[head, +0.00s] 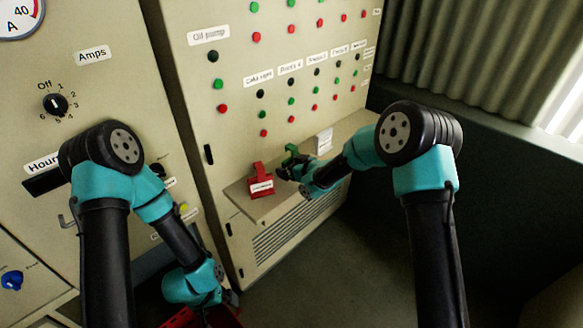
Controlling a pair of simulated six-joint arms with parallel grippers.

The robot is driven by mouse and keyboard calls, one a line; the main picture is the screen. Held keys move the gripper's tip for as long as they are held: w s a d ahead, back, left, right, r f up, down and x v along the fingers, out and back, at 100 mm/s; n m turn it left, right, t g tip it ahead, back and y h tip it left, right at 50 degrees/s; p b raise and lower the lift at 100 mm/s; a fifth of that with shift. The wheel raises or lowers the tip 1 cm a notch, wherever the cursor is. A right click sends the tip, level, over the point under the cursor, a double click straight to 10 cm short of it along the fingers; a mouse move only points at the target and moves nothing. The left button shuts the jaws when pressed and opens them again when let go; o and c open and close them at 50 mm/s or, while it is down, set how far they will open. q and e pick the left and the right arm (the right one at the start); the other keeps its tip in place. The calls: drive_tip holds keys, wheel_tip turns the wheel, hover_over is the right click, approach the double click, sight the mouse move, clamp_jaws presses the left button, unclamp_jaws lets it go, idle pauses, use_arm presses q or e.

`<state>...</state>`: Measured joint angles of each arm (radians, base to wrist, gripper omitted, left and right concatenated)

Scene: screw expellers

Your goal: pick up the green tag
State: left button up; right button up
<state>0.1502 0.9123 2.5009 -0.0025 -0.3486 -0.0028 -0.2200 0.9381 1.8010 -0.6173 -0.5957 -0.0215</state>
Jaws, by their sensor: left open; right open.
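The green tag (291,151) stands on the small ledge (237,191) of the control cabinet, partly hidden behind my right gripper. My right gripper (285,173) is open, right in front of the tag and close to it. I cannot tell whether they touch. My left gripper (232,300) is low at the cabinet's foot, over a red container, far from the tag. Its fingers are small and dark here.
A red tag (261,182) with a white label stands on the ledge just left of my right gripper. A white block (324,141) stands to the right. The cabinet panel (232,135) with several buttons rises behind. A red container (183,318) lies at the bottom edge.

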sight(292, 160)
idle(0.4)
drive_tip(key=c, duration=0.7)
drive_tip(key=shift+o, duration=0.2)
drive_tip(key=shift+r, duration=0.15)
drive_tip(key=shift+r, duration=0.55)
drive_tip(key=shift+s+r, duration=0.3)
drive_tip(key=shift+r, duration=0.3)
drive_tip(key=shift+s+r, duration=0.25)
drive_tip(key=shift+r, duration=0.3)
drive_tip(key=s+r, duration=0.1)
drive_tip(key=s, duration=1.4)
drive_tip(key=shift+r, duration=0.15)
drive_tip(key=shift+r, duration=0.1)
